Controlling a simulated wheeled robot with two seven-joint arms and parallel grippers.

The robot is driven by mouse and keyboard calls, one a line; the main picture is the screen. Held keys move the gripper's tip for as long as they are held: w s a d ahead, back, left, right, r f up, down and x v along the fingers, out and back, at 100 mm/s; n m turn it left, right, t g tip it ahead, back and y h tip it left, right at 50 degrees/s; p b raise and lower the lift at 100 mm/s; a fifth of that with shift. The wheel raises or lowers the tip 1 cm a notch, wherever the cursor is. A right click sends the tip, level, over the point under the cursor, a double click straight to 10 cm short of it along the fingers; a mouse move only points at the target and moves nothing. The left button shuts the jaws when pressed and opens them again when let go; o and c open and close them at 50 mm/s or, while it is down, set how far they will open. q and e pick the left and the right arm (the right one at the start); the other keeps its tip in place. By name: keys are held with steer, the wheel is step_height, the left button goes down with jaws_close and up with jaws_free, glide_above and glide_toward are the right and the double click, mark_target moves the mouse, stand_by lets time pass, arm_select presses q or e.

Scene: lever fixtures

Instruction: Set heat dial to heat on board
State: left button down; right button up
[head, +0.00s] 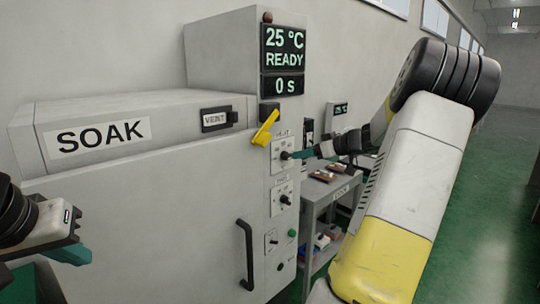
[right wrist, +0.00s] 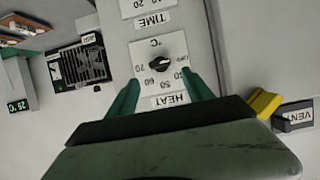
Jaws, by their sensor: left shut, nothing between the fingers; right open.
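The heat dial (right wrist: 160,64) is a black knob on a white plate labelled HEAT and °C, upside down in the right wrist view, with OFF and numbers around it. Its exact pointer setting is too small to tell. In the head view the dial (head: 285,155) sits high on the oven's front panel. My right gripper (right wrist: 161,80) is open, its green fingers on either side of the dial's lower edge in the picture; contact cannot be told. It also shows in the head view (head: 297,154), at the dial. My left gripper (head: 78,250) is shut and empty at far left.
The grey oven (head: 130,210) has a door handle (head: 246,255), a yellow lever (head: 265,128) above the dial, and a time dial (head: 285,199) below it. Its display (head: 284,52) reads 25 °C, READY, 0 s. A grey cart (head: 335,187) stands behind my right arm.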

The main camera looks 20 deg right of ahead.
mark_target(289, 155)
steer(key=x, duration=0.6)
steer(key=shift+s, duration=0.1)
steer(key=shift+a, duration=0.1)
jaws_close()
steer(key=shift+y, duration=0.3)
steer(key=shift+w+d+f+m+t+y, duration=0.15)
steer(key=shift+f+m+t+y, duration=0.75)
steer(key=shift+m, duration=2.9)
steer(key=shift+d+f+m+t+y, duration=0.1)
steer(key=shift+d+m+t+y, duration=0.2)
steer(key=shift+m+y, duration=2.45)
steer(key=shift+w+d+f+m+t+y, duration=0.15)
steer(key=shift+f+m+t, duration=0.4)
steer(key=shift+m, duration=4.3)
steer(key=shift+s+r+t, duration=0.1)
steer(key=shift+r+t, duration=0.05)
steer(key=shift+t, duration=0.2)
